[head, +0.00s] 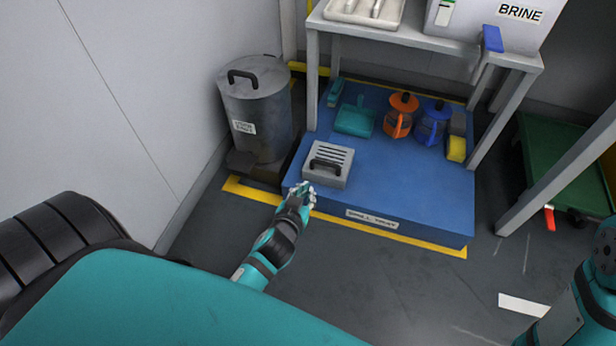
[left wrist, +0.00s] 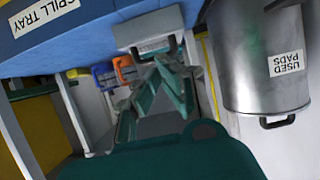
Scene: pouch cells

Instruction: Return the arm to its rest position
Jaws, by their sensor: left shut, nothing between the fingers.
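My left gripper (head: 304,189) is shut and empty. In the head view it is at the near left edge of the blue spill tray (head: 400,200), just in front of a grey slatted box with a black handle (head: 340,175). I cannot tell whether it touches the box or the tray. In the left wrist view, the fingers of my left gripper (left wrist: 165,70) come together below the box in the picture. My left arm reaches in from the lower left. Part of my right arm shows at the lower right of the head view; its gripper is out of view.
A metal used-pads bin (head: 258,110) stands left of the tray, close to my left gripper. An orange jug (head: 400,115), a blue jug (head: 433,122) and a teal dustpan (head: 355,119) stand on the tray. A bench (head: 440,45) is above. Floor (head: 400,285) in front is clear.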

